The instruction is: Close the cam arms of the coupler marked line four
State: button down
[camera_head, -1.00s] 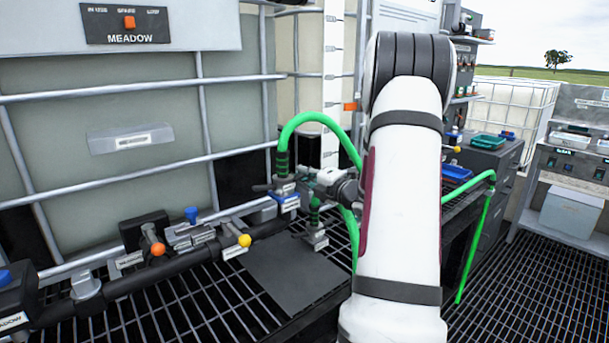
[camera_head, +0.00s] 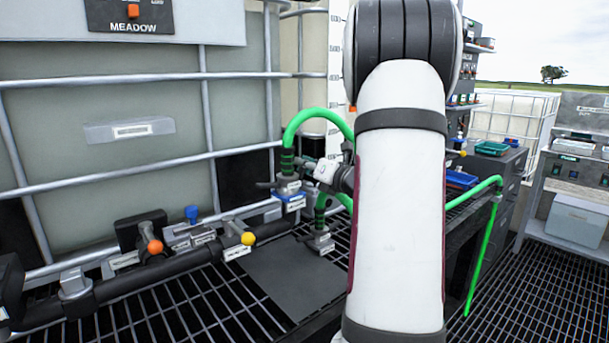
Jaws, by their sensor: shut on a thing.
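A green hose (camera_head: 302,116) arches down into a coupler (camera_head: 288,183) on the manifold's right end, above a blue tag (camera_head: 290,202). The tag's writing is too small to read. A dark cam arm (camera_head: 264,185) sticks out sideways on the coupler's left. My gripper (camera_head: 312,174) is at the coupler's right side, shut on what looks like its right cam arm. The fingertips and that arm are small and partly hidden. A second hose coupler (camera_head: 319,241) stands lower, by the dark plate.
A black manifold pipe (camera_head: 130,282) carries an orange knob (camera_head: 155,246), a blue knob (camera_head: 191,212) and a yellow knob (camera_head: 248,239). The dark plate (camera_head: 292,277) lies bare on the grating. A caged tank stands behind. My arm hides the middle right.

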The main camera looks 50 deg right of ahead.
jog(key=shift+w+a+r+n+b, duration=0.1)
jog(key=shift+a+n+b, duration=0.15)
jog(key=shift+n+b, duration=0.35)
jog(key=shift+a+n+b, duration=0.2)
jog(key=shift+n+b, duration=0.3)
jog(key=shift+n, duration=0.2)
jog(key=c, duration=1.7)
grip_release()
jog(key=shift+r, duration=0.1)
